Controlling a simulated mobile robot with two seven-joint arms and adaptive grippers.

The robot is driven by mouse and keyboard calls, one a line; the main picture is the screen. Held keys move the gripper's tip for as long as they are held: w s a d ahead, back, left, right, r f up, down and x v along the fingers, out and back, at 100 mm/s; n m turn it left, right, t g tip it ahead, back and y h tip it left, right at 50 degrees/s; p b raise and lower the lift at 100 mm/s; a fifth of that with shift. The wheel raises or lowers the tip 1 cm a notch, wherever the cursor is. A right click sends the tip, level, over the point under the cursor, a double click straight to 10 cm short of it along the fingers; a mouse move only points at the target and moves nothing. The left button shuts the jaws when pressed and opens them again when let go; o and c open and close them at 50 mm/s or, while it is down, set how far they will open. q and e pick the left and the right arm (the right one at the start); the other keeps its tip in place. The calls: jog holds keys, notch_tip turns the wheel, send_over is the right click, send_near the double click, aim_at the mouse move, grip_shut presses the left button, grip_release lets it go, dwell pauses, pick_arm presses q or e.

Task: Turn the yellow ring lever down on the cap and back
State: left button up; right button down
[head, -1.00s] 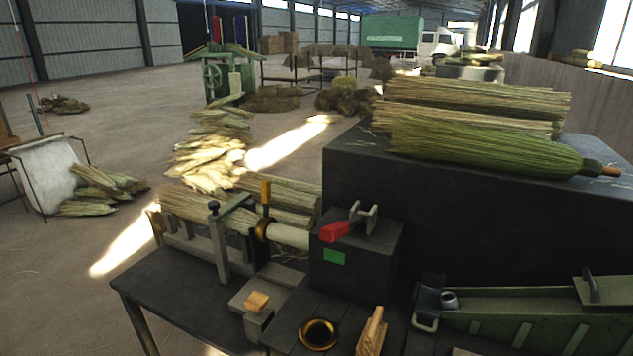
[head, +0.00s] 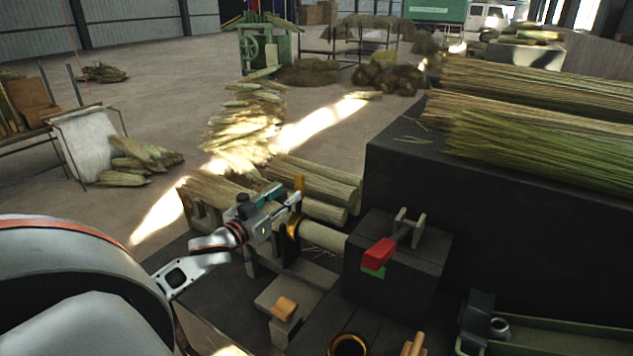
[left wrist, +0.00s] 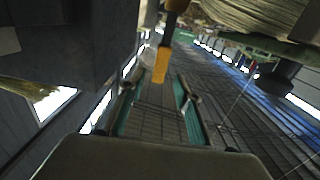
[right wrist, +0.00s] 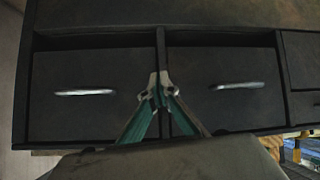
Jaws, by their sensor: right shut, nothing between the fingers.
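The yellow lever (head: 299,184) stands upright on the bronze ring (head: 292,228) around the pale shaft at the bench-top machine. My left gripper (head: 284,200) is beside the lever, on its left in the head view. In the left wrist view, my left gripper (left wrist: 160,85) is open, and the yellow lever (left wrist: 161,66) shows between its two spread fingers. I cannot tell whether they touch it. My right gripper (right wrist: 158,88) is shut and empty in front of a dark cabinet. It is not in the head view.
A dark box with a red-handled switch (head: 378,254) stands right of the ring. A wooden block (head: 284,308) on a grey mount sits in front. Broom straw bundles (head: 530,130) lie on the dark cabinet at right. Cabinet drawers with handles (right wrist: 237,86) face my right gripper.

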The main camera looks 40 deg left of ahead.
aim_at(297, 186)
pick_arm(q)
jog(key=shift+w+a, duration=0.2)
jog(key=shift+w, duration=1.65)
jog(key=shift+w+a, duration=0.2)
jog(key=shift+w, duration=1.6)
jog(key=shift+c, duration=0.3)
grip_shut()
